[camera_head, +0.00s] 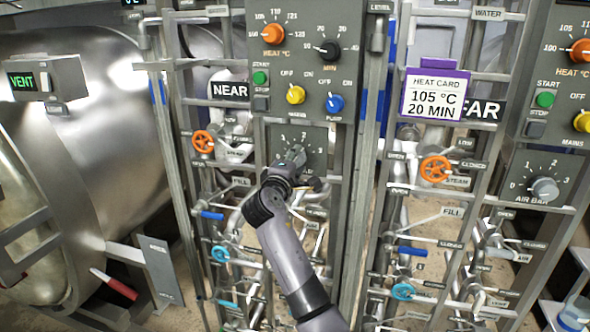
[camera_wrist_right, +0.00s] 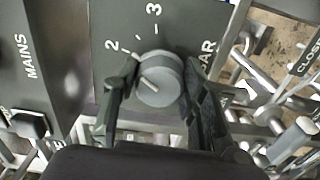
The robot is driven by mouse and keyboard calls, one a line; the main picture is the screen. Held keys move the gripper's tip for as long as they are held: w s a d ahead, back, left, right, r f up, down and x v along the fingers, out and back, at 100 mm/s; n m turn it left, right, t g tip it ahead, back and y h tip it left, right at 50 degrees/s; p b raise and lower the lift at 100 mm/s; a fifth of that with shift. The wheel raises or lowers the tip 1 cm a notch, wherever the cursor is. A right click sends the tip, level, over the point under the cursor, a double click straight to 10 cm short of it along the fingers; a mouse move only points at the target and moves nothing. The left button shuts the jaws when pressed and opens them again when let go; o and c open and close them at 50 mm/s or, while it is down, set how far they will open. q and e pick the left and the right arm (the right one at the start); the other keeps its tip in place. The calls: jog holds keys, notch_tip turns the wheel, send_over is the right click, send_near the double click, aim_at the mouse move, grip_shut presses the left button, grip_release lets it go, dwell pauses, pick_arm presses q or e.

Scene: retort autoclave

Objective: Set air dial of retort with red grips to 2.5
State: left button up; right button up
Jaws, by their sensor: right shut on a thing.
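The near panel's air dial plate (camera_head: 317,140) shows in the head view, with numbers around its knob. My right gripper (camera_head: 290,163) reaches it from below and covers most of the knob. In the right wrist view, the round grey air knob (camera_wrist_right: 161,76) sits between the two dark fingers of my right gripper (camera_wrist_right: 160,88), which is shut on it. Its pale pointer line slants toward the upper left, roughly on the 2 side; the exact value cannot be told. A red grip (camera_head: 115,284) shows on the near retort at lower left. My left gripper is out of view.
Above the plate are a yellow knob (camera_head: 295,94) and a blue knob (camera_head: 335,103). Orange valve wheels (camera_head: 203,142) and pipes flank the panel. The far panel has its own air dial (camera_head: 544,189). A heat card (camera_head: 434,94) hangs between the panels.

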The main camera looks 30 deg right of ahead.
jog(key=shift+f+m+b, duration=0.15)
jog(key=shift+m+b, duration=0.6)
jog(key=shift+m, duration=0.35)
jog(key=o, duration=1.2)
jog(key=shift+c, duration=0.2)
jog(key=v, duration=1.2)
